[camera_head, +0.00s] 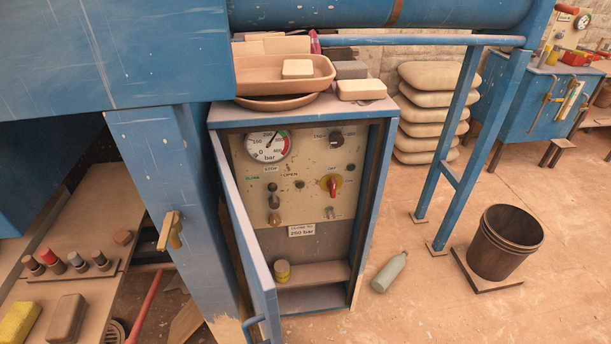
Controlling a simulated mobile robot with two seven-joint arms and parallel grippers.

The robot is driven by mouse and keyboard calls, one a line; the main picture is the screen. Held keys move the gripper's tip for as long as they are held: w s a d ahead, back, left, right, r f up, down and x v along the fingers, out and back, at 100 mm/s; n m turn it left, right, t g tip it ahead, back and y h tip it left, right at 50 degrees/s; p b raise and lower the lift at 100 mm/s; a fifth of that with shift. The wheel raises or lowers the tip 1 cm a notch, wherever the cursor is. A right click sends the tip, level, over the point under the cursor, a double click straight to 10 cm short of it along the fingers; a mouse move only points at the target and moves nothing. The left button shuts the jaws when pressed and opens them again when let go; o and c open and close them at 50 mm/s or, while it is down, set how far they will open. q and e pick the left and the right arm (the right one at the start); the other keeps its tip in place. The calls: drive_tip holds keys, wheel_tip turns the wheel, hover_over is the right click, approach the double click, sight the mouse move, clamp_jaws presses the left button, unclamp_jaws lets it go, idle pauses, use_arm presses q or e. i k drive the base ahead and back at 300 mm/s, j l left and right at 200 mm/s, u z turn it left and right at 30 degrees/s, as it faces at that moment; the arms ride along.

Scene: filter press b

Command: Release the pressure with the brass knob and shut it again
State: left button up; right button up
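The blue cabinet (371,210) stands open in the middle, its door (246,235) swung out at the left. Inside is a beige control panel (310,160). Its round pressure gauge (267,147) has a dark needle pointing up and slightly right. Below the gauge are small labels, among them STOP and OPEN, and a column with a brownish, brass-like knob (274,202). I cannot tell surely whether this is the task's brass knob or how it is turned. A brass handle (171,231) also sticks out from the blue post. Neither of my grippers is in view.
A red and yellow switch (334,186) and a dark dial (336,139) share the panel. A yellowish tin (282,270) stands on the cabinet shelf. A green bottle (389,272) lies on the floor near a brown bucket (505,242). The floor between them is clear.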

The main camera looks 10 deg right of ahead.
sight(274, 220)
drive_tip(key=l+u, duration=0.25)
drive_tip(key=u, duration=0.15)
drive_tip(key=i+l+u, duration=0.1)
drive_tip(key=l+u, duration=0.45)
drive_tip(key=u, duration=0.3)
